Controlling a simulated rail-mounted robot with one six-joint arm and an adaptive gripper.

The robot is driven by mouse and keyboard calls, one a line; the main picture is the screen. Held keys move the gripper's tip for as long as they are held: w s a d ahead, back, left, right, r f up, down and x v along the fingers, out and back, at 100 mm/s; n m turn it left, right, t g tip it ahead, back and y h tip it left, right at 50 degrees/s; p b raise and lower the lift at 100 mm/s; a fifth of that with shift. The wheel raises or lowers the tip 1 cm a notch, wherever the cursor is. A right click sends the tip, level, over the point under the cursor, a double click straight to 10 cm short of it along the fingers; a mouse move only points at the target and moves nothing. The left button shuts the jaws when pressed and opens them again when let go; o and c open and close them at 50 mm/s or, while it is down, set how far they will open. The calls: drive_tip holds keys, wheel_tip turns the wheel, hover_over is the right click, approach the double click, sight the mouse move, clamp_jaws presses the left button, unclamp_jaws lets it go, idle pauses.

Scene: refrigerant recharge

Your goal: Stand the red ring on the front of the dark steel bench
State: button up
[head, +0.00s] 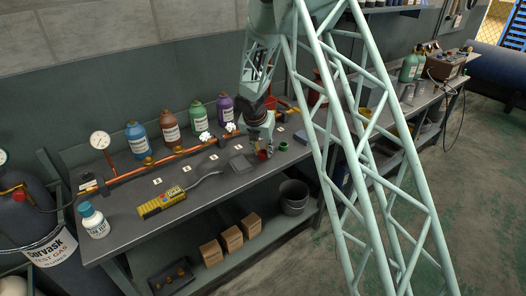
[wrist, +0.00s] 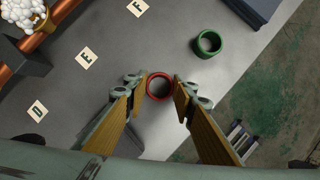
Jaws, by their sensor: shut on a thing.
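The red ring (wrist: 159,86) is between my gripper's fingertips (wrist: 160,92) in the wrist view, and both fingers press on its sides. In the head view the red ring (head: 263,154) shows small below my gripper (head: 262,148), near the front edge of the dark steel bench (head: 225,182). From these views I cannot tell whether the ring touches the bench top. A green ring (wrist: 208,43) stands on the bench to the right of the red one; it also shows in the head view (head: 283,146).
A copper pipe with valves (head: 170,158) runs along the bench behind small letter cards (wrist: 87,58). Several coloured bottles (head: 171,127) stand at the back. A yellow meter (head: 162,202) and a grey pad (head: 240,163) lie to the left. The bench edge drops to the floor.

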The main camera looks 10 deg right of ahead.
drive_tip(key=o, duration=0.7)
drive_tip(key=shift+r, duration=0.15)
drive_tip(key=shift+s+a+r, duration=0.1)
drive_tip(key=shift+s+r, duration=0.05)
drive_tip(key=shift+r, duration=0.35)
drive_tip(key=p+v, duration=0.2)
drive_tip(key=v, duration=0.9)
drive_tip(key=shift+p, duration=0.35)
drive_tip(key=shift+f, duration=0.1)
